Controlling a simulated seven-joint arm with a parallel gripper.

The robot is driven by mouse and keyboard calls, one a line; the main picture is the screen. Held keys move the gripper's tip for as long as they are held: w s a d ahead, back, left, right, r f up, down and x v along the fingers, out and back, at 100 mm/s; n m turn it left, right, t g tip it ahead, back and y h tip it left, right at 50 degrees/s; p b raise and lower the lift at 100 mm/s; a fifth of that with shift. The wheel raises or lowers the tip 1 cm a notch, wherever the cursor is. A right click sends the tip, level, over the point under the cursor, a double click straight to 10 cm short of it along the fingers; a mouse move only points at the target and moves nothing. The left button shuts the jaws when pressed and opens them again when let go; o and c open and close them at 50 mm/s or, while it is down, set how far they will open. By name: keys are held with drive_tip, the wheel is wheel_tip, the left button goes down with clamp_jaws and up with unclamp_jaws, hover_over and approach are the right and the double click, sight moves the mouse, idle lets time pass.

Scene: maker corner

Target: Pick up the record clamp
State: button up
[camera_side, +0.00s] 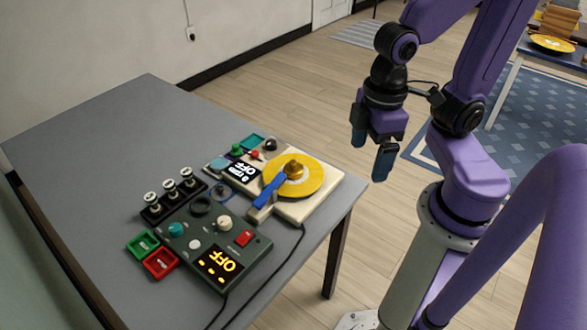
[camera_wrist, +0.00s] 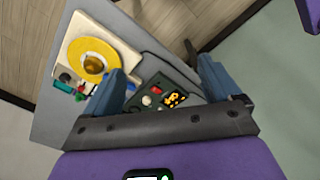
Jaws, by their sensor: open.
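The record clamp (camera_side: 293,169) is a small gold-brown knob. It sits at the middle of a yellow record (camera_side: 313,181) on a cream turntable (camera_side: 303,209). In the wrist view the clamp (camera_wrist: 94,64) shows at upper left, on the yellow record (camera_wrist: 76,51). My gripper (camera_side: 371,151) is open and empty, above and to the right of the turntable in the side view, well apart from the clamp. In the wrist view my gripper (camera_wrist: 163,75) has its two blue fingers spread, with the clamp left of both.
A blue tonearm (camera_side: 269,191) lies over the record's near-left edge. A dark green control box (camera_side: 208,240) with knobs and a lit OFF display stands beside the turntable. Small red (camera_side: 160,263) and green (camera_side: 143,243) trays lie left of it. The grey table's (camera_side: 110,125) far-left part is bare.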

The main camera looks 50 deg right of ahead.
drive_tip(key=w+f+m+h, duration=0.1)
drive_tip(key=w+f+m, duration=0.1)
drive_tip(key=w+m, duration=1.1)
drive_tip(key=m+h, duration=0.1)
drive_tip(key=m, duration=1.2)
approach(293, 162)
drive_tip(key=f, duration=0.2)
drive_tip(key=d+f, duration=0.1)
drive_tip(key=f, duration=0.1)
drive_tip(key=shift+s+f, duration=0.1)
drive_tip(key=shift+f, duration=0.1)
drive_tip(key=shift+w+d+f, duration=0.1)
drive_tip(key=shift+d+f, duration=0.05)
drive_tip(key=shift+f, duration=1.35)
drive_tip(key=shift+w+d+f, duration=0.1)
drive_tip(key=shift+d+f, duration=0.1)
drive_tip(key=shift+f, duration=1.35)
drive_tip(key=c, duration=1.3)
drive_tip(key=shift+r, duration=0.25)
